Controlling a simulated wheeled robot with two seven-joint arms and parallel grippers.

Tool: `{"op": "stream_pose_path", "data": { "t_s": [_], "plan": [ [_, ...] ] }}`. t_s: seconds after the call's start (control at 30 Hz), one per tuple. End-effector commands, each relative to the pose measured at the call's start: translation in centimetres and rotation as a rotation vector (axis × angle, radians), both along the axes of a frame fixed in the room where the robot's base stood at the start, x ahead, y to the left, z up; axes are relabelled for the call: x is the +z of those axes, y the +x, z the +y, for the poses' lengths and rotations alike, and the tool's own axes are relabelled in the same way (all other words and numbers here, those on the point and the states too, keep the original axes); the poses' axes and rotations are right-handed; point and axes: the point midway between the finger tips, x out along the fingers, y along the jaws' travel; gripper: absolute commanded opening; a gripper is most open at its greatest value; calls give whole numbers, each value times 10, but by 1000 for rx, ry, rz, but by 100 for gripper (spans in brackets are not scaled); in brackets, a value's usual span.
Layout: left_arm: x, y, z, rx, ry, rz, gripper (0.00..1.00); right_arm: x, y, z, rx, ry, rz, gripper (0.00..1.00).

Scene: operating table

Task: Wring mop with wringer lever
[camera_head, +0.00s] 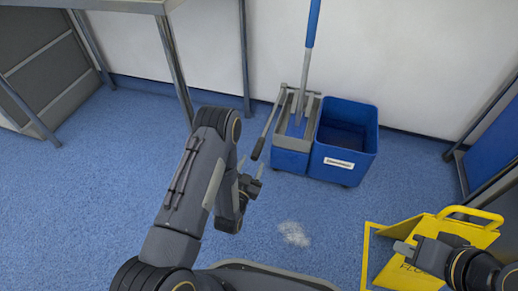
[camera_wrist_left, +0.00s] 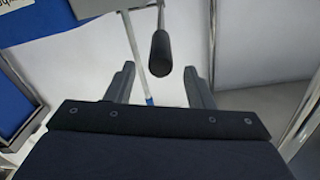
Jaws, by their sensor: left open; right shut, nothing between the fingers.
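The mop (camera_head: 313,25), with a blue handle and grey lower pole, stands upright in the wringer (camera_head: 284,135) on the left of the blue bucket. The wringer lever (camera_head: 268,128) slants down to the left and ends in a black grip. My left gripper (camera_head: 254,181) is open just below that grip. In the left wrist view the black grip (camera_wrist_left: 160,54) lies between the open fingers (camera_wrist_left: 159,80), with a gap on each side. The mop pole shows behind it. My right gripper (camera_head: 403,247) is shut and empty, over the yellow floor sign. The mop head is hidden.
The blue bucket (camera_head: 345,140) stands near the white wall. A yellow floor sign (camera_head: 400,232) is at the lower right. A metal table (camera_head: 180,75) stands at the upper left. A pale spill (camera_head: 294,234) lies on the open blue floor.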

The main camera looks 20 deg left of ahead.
Motion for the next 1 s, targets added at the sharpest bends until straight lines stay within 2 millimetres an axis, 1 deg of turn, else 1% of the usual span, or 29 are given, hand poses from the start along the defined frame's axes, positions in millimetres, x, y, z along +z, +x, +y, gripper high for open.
{"op": "stream_pose_path", "data": {
  "t_s": [0.07, 0.3, 0.43, 0.6, 0.83, 0.87, 1.0],
  "plan": [
    [0, 8, -1, -1, 1, -6, 48, -4, 0, 0, 0, 0, 0, 0],
    [-1, 47, -2, 2, 0, -6, 48, -18, 0, 0, 0, 0, 0, 0],
    [-1, 64, -3, 1, 0, -4, 48, -23, 0, 0, 0, 0, 0, 0],
    [0, 74, -4, 1, -1, 0, 48, -25, 0, 0, 0, 0, 0, 0],
    [1, 75, -4, 1, -1, 0, 48, -24, 0, 0, 0, 0, 0, 0],
    [1, 75, -4, 1, -1, 0, 47, -24, 0, 0, 0, 0, 0, 0],
    [1, 75, -4, 1, -1, 1, 29, -24, 0, 0, 0, 0, 0, 0]
  ]
}}
